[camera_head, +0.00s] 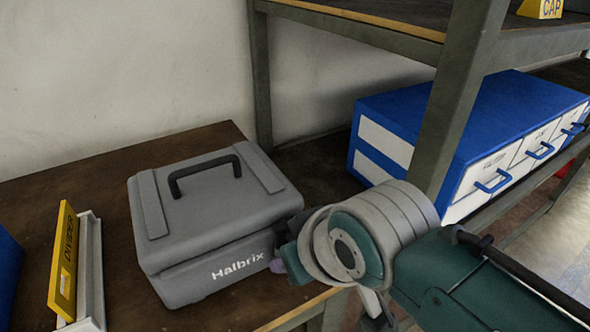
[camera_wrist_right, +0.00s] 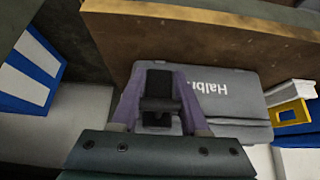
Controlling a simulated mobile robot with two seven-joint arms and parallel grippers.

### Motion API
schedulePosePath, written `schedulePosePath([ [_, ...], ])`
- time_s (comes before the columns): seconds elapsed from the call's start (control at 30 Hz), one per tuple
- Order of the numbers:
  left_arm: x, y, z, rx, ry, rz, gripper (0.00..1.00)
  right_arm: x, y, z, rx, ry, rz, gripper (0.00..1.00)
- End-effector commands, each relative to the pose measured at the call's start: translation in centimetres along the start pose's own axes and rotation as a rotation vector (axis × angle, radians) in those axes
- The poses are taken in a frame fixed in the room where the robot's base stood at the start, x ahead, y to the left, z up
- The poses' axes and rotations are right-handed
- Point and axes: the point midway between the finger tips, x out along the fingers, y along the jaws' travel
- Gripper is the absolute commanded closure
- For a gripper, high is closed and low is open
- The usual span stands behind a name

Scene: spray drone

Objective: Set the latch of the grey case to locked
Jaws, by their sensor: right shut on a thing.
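The grey case (camera_head: 205,205), marked "Halbrix", stands closed on a brown wooden surface with its black handle (camera_head: 205,172) on top. In the right wrist view the case (camera_wrist_right: 238,100) appears upside down. My right gripper (camera_wrist_right: 160,88) has its two purple fingers on either side of a black latch (camera_wrist_right: 158,104) on the case's front, shut on it. In the head view only a little purple of this gripper (camera_head: 278,264) shows at the case's right front, and my wrist hides the latch. Whether the latch is locked I cannot tell. My left gripper is out of view.
A yellow sign (camera_head: 64,262) in a white holder (camera_head: 90,275) stands left of the case. A blue and white drawer unit (camera_head: 470,125) sits at the right, behind a dark shelf post (camera_head: 457,90). The wooden surface (camera_head: 90,165) behind the sign is bare.

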Motion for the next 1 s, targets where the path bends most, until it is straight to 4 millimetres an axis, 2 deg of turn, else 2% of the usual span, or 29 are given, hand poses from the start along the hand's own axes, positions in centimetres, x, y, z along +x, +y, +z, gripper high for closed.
schedulePosePath([
  [0.2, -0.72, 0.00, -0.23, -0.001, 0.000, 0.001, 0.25, -0.13, 0.01, -0.03, 0.001, -0.055, 0.000, 1.00],
  [0.67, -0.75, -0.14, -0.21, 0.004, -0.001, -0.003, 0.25, -0.06, 0.00, 0.09, 0.001, -0.069, 0.000, 1.00],
  [0.7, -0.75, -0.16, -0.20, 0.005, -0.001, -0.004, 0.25, -0.06, 0.00, 0.10, 0.001, -0.069, 0.000, 0.53],
  [0.93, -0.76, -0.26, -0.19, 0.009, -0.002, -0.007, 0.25, -0.09, 0.01, 0.01, 0.001, -0.066, 0.000, 0.27],
  [1.0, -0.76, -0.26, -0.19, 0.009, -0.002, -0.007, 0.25, -0.10, 0.01, -0.02, 0.001, -0.065, 0.000, 0.25],
])
